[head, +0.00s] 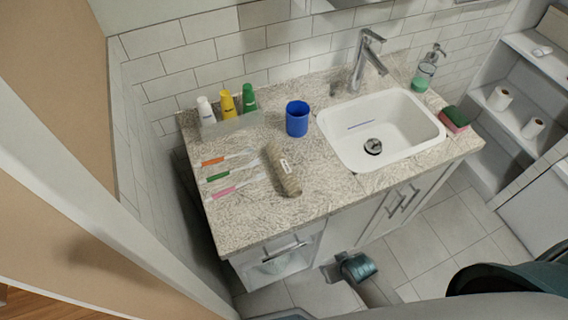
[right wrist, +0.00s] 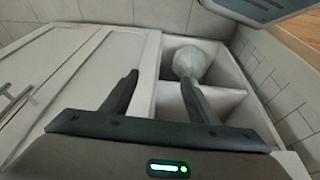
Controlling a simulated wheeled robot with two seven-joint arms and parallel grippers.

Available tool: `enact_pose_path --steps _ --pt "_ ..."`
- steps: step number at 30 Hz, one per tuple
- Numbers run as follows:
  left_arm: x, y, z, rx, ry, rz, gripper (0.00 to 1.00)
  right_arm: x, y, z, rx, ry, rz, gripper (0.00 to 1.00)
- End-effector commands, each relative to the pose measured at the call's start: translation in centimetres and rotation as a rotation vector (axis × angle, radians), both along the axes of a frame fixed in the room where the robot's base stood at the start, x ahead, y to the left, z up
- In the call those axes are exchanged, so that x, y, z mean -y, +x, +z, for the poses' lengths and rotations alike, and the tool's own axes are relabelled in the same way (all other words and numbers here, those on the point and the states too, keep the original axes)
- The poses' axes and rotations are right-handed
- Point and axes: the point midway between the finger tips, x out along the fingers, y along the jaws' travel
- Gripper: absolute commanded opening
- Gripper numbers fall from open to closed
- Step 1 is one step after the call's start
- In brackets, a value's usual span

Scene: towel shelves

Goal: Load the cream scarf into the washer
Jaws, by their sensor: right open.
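I cannot make out a cream scarf or a washer in either view. A beige, ribbed roll with a white label (head: 282,170) lies on the speckled counter (head: 330,190), beside the toothbrushes. My right gripper (right wrist: 159,78) is open and empty in the right wrist view. Its two dark fingers point toward an open compartment (right wrist: 222,102) in the vanity, which holds a pale rounded object (right wrist: 190,62). In the head view my right arm's end is low in front of the vanity. My left gripper is not in view.
The counter holds a blue cup (head: 297,118), several toothbrushes (head: 230,172), white, yellow and green tubes (head: 228,105), a sink (head: 400,120), a soap dispenser (head: 426,72) and a sponge (head: 455,119). White shelves (head: 515,112) with rolls stand at right. Cabinet doors (right wrist: 60,85) are closed.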

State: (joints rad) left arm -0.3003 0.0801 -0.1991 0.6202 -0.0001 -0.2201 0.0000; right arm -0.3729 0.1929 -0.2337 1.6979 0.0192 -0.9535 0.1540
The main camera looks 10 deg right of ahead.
Motion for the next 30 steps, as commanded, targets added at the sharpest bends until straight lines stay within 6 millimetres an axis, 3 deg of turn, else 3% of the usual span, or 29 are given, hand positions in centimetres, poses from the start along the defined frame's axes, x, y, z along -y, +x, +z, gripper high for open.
enact_pose_path --steps 1,9,16,20,24,30 --pt "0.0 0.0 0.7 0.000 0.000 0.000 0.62 -0.3 0.8 3.0 0.020 0.006 0.000 0.54" --pt "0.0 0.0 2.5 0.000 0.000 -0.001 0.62 -1.7 2.7 16.1 0.093 0.035 -0.005 0.54" --pt "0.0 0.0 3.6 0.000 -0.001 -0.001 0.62 -2.5 2.9 25.3 0.160 0.065 -0.008 0.54" --pt "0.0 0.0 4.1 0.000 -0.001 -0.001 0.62 -3.4 4.3 30.8 0.236 0.109 -0.010 0.54" --pt "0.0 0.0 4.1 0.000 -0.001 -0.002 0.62 -4.6 6.3 34.4 0.311 0.174 -0.018 0.54" --pt "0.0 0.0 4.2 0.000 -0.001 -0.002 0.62 -5.9 8.6 37.5 0.380 0.266 -0.030 0.54"
